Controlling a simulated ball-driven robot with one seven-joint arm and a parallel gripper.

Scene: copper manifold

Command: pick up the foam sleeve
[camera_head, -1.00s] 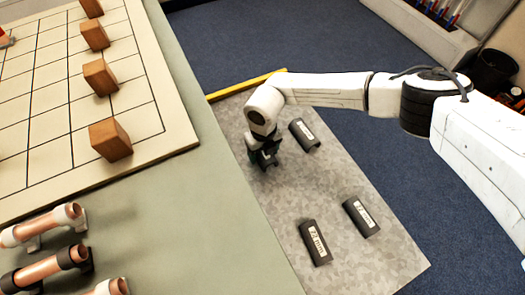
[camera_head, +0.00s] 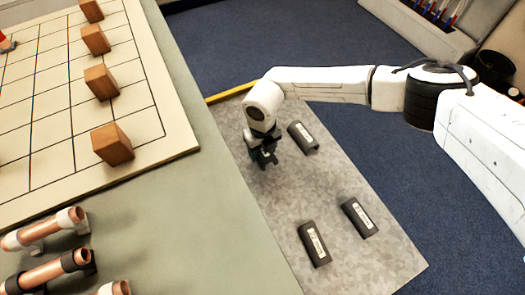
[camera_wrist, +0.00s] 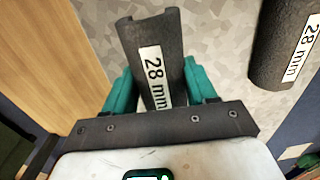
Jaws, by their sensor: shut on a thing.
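My gripper (camera_wrist: 160,88) is shut on a dark grey foam sleeve (camera_wrist: 150,38) with a white "28 mm" label, its teal fingers on either side. The far end of this sleeve sticks out past the fingers and shows an open, curved end. In the head view my gripper (camera_head: 264,158) is over the grey speckled panel and mostly hides the held sleeve. I cannot tell whether the sleeve touches the panel. A second foam sleeve (camera_head: 303,138) lies just right of my gripper; it also shows in the wrist view (camera_wrist: 284,42). Two more sleeves (camera_head: 359,217) (camera_head: 314,244) lie nearer the front.
The grey speckled panel (camera_head: 285,205) has free room between the sleeves. A green-grey worktop (camera_head: 190,215) to the left holds a gridded board (camera_head: 50,140) with several wooden blocks (camera_head: 112,144). Copper pipes (camera_head: 45,230) sit in clips at lower left. A yellow strip (camera_head: 230,92) edges the panel.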

